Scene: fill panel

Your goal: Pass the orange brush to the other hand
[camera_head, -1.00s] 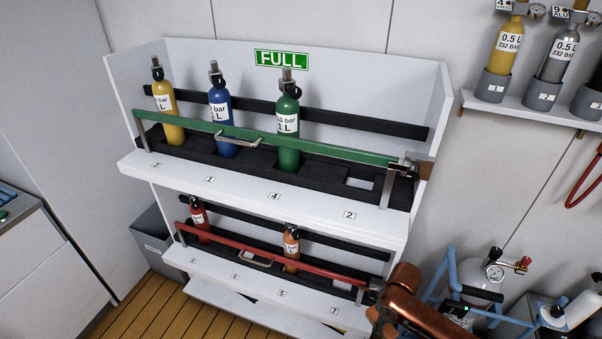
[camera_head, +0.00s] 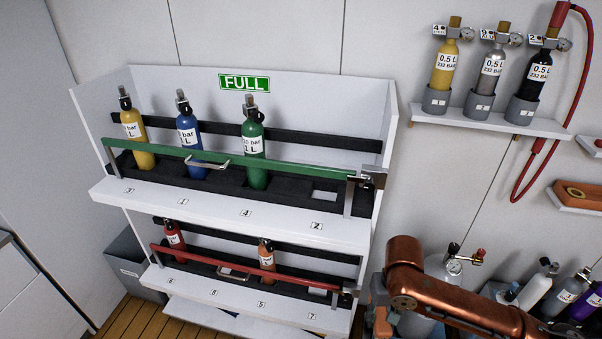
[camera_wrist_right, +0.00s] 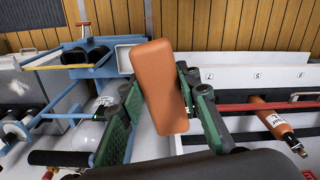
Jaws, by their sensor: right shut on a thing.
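The orange brush (camera_wrist_right: 160,70) shows in the right wrist view as a plain orange block with rounded corners, slightly tilted. My right gripper (camera_wrist_right: 156,90) has its green-padded fingers on both sides of it and is shut on it. No bristles can be made out from this side. In the head view my copper-coloured right arm comes in from the lower right, and its gripper end is mostly hidden at the bottom edge. My left gripper is in neither view.
A white rack (camera_head: 230,215) holds several bottles behind a green bar (camera_head: 240,162) and a red bar (camera_head: 250,269). A wall shelf (camera_head: 490,121) with 3 small cylinders is at upper right. A grey cylinder (camera_head: 436,275) stands behind my right arm.

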